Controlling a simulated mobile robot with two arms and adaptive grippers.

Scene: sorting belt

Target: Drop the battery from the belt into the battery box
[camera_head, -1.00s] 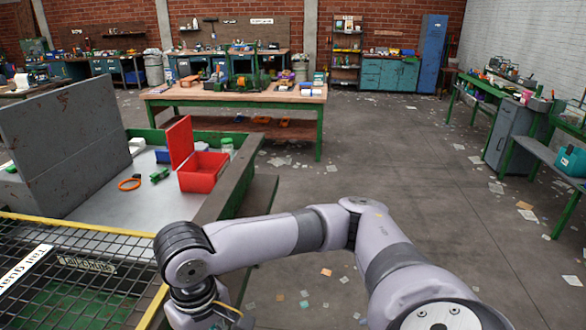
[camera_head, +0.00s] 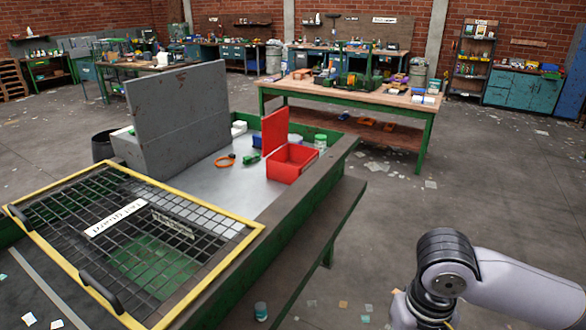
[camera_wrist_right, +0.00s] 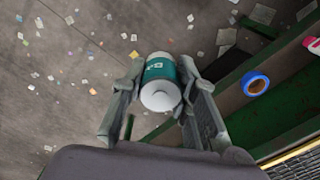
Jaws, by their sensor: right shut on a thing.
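My right gripper (camera_wrist_right: 160,108) shows in the wrist view, shut on a battery (camera_wrist_right: 157,77), a teal and white cylinder with its white end toward the camera. It is held above the concrete floor, beside the green-framed bench. In the head view only my right arm shows, at the lower right; its gripper is outside the picture. A red box (camera_head: 289,168) with its lid raised stands in the metal tray beyond the mesh guard. I cannot read any label on it. My left gripper is not in view.
The yellow-edged mesh guard (camera_head: 240,238) and an upright grey panel (camera_head: 178,112) stand left of the box. Orange ring (camera_head: 225,161) and green piece (camera_head: 250,160) lie nearby. A small teal-white cylinder (camera_head: 261,312) is below the ledge. Blue tape (camera_wrist_right: 257,84) lies at the bench. Floor at right is open.

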